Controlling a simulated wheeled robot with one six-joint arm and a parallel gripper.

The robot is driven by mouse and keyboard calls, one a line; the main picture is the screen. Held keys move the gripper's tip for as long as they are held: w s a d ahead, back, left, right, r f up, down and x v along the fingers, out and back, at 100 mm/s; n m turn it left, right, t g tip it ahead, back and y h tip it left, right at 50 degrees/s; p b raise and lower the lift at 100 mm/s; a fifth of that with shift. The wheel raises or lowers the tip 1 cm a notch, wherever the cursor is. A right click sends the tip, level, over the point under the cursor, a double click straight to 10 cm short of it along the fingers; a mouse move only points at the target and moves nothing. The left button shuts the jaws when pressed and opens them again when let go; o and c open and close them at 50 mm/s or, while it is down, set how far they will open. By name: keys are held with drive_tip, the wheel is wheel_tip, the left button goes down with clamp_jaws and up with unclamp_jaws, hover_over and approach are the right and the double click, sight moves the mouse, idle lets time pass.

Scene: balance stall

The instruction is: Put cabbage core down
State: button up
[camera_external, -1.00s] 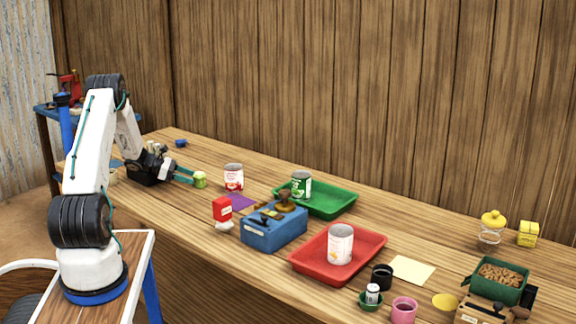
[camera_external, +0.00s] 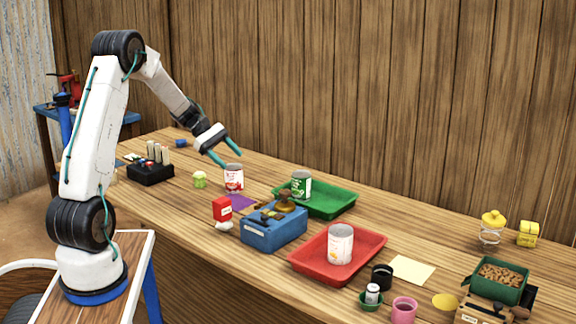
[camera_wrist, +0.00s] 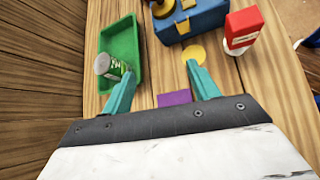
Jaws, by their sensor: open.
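The cabbage core (camera_external: 199,179), a small pale green piece, stands on the wooden counter left of the red-labelled can (camera_external: 233,178) in the external view. My gripper (camera_external: 229,160) is open and empty, raised above the counter near that can, with its teal fingers spread. In the wrist view my gripper (camera_wrist: 160,84) also shows spread fingers with nothing between them. The cabbage core and the red-labelled can do not show in the wrist view.
A black holder (camera_external: 150,174) stands left. A red tray (camera_external: 368,246) holds another can (camera_external: 340,243).

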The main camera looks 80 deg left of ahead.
drive_tip(key=d+r+m+g, duration=0.2)
drive_tip(key=d+r+m, duration=0.2)
drive_tip(key=d, duration=0.6)
drive_tip(key=w+d+r+m+g, duration=0.1)
drive_tip(key=d+r+m+g, duration=0.25)
drive_tip(key=d, duration=0.75)
drive_tip(key=d+r+m+g, duration=0.1)
drive_tip(key=d+r+m, duration=0.3)
drive_tip(key=d, duration=0.6)
drive_tip(key=s+d+f+m+g+y, duration=0.1)
drive_tip(key=s+d+m+y, duration=0.4)
drive_tip(key=s+d+m, duration=0.9)
drive_tip(key=shift+s+d+f+y, duration=0.25)
drive_tip(key=shift+s+d, duration=0.3)
drive_tip(key=shift+s, duration=0.8)
